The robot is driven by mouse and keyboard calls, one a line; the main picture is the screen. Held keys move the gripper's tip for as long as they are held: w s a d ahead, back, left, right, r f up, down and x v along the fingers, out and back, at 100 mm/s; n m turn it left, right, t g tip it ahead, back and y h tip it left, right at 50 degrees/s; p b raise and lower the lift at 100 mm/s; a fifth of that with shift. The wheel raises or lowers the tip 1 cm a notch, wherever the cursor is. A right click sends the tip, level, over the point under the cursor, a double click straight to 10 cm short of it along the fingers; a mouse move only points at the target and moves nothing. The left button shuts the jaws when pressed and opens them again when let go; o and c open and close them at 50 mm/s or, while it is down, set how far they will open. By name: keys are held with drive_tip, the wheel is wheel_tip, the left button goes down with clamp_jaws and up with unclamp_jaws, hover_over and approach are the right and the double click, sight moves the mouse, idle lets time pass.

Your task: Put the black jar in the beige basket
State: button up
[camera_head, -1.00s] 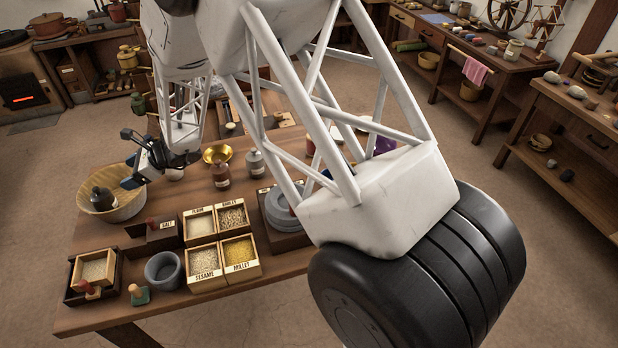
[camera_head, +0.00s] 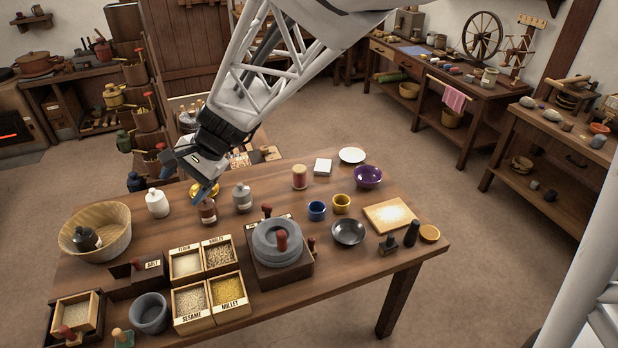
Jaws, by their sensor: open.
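The black jar (camera_head: 87,239) sits inside the beige basket (camera_head: 116,225) at the left end of the table, low against the near side of the bowl-shaped wall. Its neck and shoulders show; the basket hides its lower part. My gripper (camera_head: 188,176) is open, with nothing seen between its fingers. It is up and to the right of the basket, apart from it, above the back of the table near a brown bottle (camera_head: 208,212).
A white jar (camera_head: 157,204) stands between the basket and the brown bottle. A grey bottle (camera_head: 242,199) and a brass bowl (camera_head: 203,189) are close to my gripper. Grain boxes (camera_head: 208,302) and a quern (camera_head: 279,245) fill the front middle.

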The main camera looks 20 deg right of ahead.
drive_tip(key=s+d+r+n+t+h, duration=0.2)
drive_tip(key=s+d+r+n+h, duration=0.2)
drive_tip(key=s+d, duration=1.8)
drive_tip(key=s+n+h, duration=0.1)
drive_tip(key=n+h, duration=0.2)
drive_tip(key=h, duration=0.1)
drive_tip(key=shift+d+n, duration=0.2)
drive_tip(key=shift+n, duration=0.1)
